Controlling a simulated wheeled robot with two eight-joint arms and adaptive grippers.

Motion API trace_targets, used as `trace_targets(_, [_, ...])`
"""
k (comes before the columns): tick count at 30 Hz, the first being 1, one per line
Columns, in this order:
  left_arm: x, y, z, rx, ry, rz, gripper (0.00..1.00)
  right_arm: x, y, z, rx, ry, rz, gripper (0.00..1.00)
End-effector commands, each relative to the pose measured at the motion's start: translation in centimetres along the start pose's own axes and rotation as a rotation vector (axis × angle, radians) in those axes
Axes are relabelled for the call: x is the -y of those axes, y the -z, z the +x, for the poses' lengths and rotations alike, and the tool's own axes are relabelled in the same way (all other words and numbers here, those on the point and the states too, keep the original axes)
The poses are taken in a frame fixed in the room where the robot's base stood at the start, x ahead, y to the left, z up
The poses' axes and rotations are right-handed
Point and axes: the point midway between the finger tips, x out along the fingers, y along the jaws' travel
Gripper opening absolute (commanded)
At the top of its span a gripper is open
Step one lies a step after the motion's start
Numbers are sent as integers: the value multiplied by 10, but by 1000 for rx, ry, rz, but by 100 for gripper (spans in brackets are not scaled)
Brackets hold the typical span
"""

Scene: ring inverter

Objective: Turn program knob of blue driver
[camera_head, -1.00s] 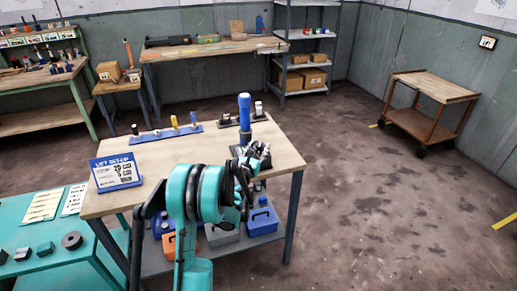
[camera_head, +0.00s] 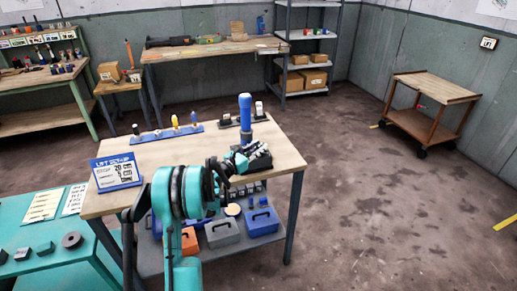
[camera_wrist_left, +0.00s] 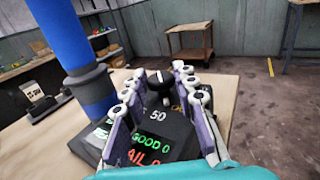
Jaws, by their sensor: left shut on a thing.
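The blue driver (camera_head: 245,108) is a tall upright blue cylinder with a darker lower collar, near the right end of the wooden table (camera_head: 160,155). It also shows at the left of the left wrist view (camera_wrist_left: 62,38). Beside its foot is a dark control box (camera_wrist_left: 165,140) with a lit display reading "50", "GOOD 0" and part of "FAIL". A black program knob (camera_wrist_left: 158,86) stands at the box's far side. My left gripper (camera_head: 256,156) is at the box; its fingers (camera_wrist_left: 157,78) are on both sides of the knob, shut on it. The right gripper is not in view.
A blue rail with several upright tools (camera_head: 165,133) and a blue-framed sign (camera_head: 117,171) are on the table. Cases lie on the lower shelf (camera_head: 175,262). A teal bench (camera_head: 60,252) adjoins at left.

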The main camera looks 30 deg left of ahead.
Motion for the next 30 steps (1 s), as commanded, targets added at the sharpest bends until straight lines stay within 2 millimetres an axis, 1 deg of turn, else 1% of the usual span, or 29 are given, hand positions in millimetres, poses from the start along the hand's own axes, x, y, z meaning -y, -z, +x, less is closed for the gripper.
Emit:
trace_targets(1, [-3, 0, 0, 0, 35, 0, 0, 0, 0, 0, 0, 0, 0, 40])
trace_targets(6, [-4, 0, 0, 0, 155, 0, 0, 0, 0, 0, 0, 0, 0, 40])
trace_targets(13, [-5, 0, 1, -1, 267, 0, 0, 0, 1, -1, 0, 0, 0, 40])
trace_targets(21, [-5, 0, 1, -1, 320, 0, 0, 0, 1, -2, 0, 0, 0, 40])
trace_targets(30, [-5, 0, 1, -1, 324, 0, 0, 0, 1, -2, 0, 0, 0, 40])
